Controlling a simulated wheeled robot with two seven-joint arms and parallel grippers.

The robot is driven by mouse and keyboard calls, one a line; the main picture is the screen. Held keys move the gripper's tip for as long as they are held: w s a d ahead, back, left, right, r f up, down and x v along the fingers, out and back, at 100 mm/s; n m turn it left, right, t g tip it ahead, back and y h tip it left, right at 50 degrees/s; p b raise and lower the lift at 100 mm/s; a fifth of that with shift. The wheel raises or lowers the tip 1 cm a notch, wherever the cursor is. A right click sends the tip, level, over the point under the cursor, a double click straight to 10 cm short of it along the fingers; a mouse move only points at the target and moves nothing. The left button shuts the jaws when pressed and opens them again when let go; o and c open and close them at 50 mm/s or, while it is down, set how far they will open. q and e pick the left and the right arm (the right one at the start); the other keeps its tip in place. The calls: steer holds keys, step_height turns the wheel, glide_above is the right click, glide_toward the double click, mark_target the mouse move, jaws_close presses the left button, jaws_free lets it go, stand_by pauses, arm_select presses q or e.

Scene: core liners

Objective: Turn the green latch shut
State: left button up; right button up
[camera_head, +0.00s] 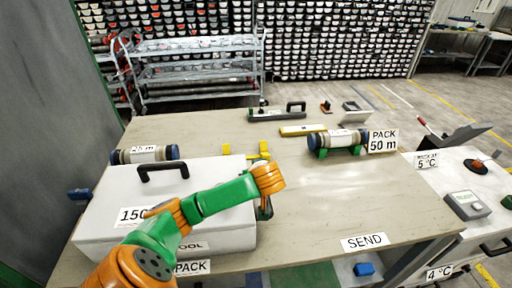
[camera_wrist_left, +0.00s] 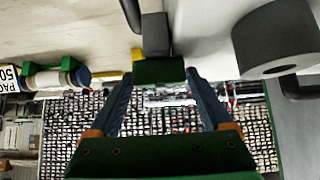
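A white box (camera_head: 98,222) with a black handle (camera_head: 163,171) on its closed lid stands at the left of the table. My left arm reaches across its top, and my left gripper (camera_head: 264,208) is low at the box's right side, partly hidden by my wrist. In the left wrist view the green latch (camera_wrist_left: 158,72) is a short green block at the end of a dark grey piece. In the head view the latch is mostly hidden. My right gripper is not in view.
A core tube (camera_head: 145,154) lies behind the box. Another tube (camera_head: 338,140) rests on green cradles beside the "PACK 50 m" sign (camera_head: 382,141). A yellow piece (camera_head: 262,150) stands behind my wrist. The table (camera_head: 350,205) is clear at right, towards the "SEND" label (camera_head: 365,242).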

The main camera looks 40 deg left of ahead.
arm_select(q)
steer(key=shift+o, duration=0.7)
steer(key=shift+s+d+r, duration=0.1)
steer(key=shift+d+r, duration=0.1)
steer(key=shift+r, duration=0.05)
steer(key=shift+v, duration=0.8)
steer(key=p+v, duration=0.4)
steer(key=v, duration=0.1)
steer(key=shift+f, duration=0.1)
steer(key=shift+a, duration=0.1)
steer(key=shift+f, duration=0.1)
